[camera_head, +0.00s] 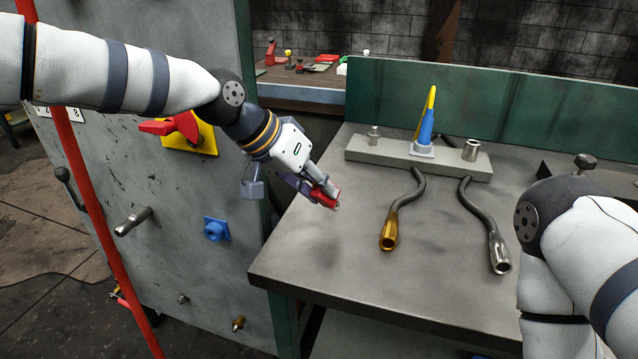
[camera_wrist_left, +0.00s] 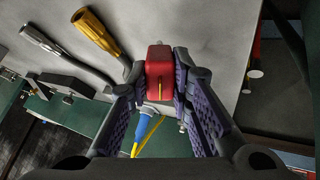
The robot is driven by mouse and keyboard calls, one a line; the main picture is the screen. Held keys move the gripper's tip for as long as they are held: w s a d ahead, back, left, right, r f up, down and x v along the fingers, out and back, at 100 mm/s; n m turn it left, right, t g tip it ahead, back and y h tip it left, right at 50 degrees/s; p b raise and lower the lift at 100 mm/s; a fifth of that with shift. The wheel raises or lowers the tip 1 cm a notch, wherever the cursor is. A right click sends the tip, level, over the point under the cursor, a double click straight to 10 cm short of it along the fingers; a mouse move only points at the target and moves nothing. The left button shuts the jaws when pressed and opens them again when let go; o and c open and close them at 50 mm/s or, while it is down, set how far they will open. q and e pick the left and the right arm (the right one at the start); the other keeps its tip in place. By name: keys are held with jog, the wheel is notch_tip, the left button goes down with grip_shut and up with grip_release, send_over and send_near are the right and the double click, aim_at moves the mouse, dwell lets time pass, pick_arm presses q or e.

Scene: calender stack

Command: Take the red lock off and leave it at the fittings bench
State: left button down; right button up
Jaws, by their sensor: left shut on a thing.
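My left gripper (camera_head: 315,185) is shut on the red lock (camera_head: 325,196) and holds it over the left part of the grey bench top (camera_head: 330,255). The lock also shows between the two fingers in the left wrist view (camera_wrist_left: 159,72). I cannot tell from these views whether the lock touches the bench. On the panel (camera_head: 150,235) at the left, a red handle (camera_head: 178,127) sits on a yellow plate (camera_head: 203,138). My right arm shows at the right edge, but its gripper is out of view.
On the bench, a grey block (camera_head: 375,152) bears a blue connector (camera_head: 426,127) with a yellow cable. Two hoses end in a brass fitting (camera_head: 389,232) and a silver fitting (camera_head: 499,254). The bench's front left is clear. A red pole (camera_head: 95,200) stands at the left.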

aim_at(313, 191)
pick_arm(q)
jog(key=shift+f, duration=1.05)
pick_arm(e)
jog(key=shift+s+f, duration=0.1)
jog(key=shift+s, duration=0.05)
pick_arm(q)
jog(key=c, duration=0.8)
grip_release()
jog(key=shift+p+v, duration=0.3)
jog(key=shift+v, duration=3.25)
pick_arm(e)
jog(key=shift+w+r+t, duration=0.3)
jog(key=shift+w+r, duration=0.3)
jog(key=shift+w, duration=0.1)
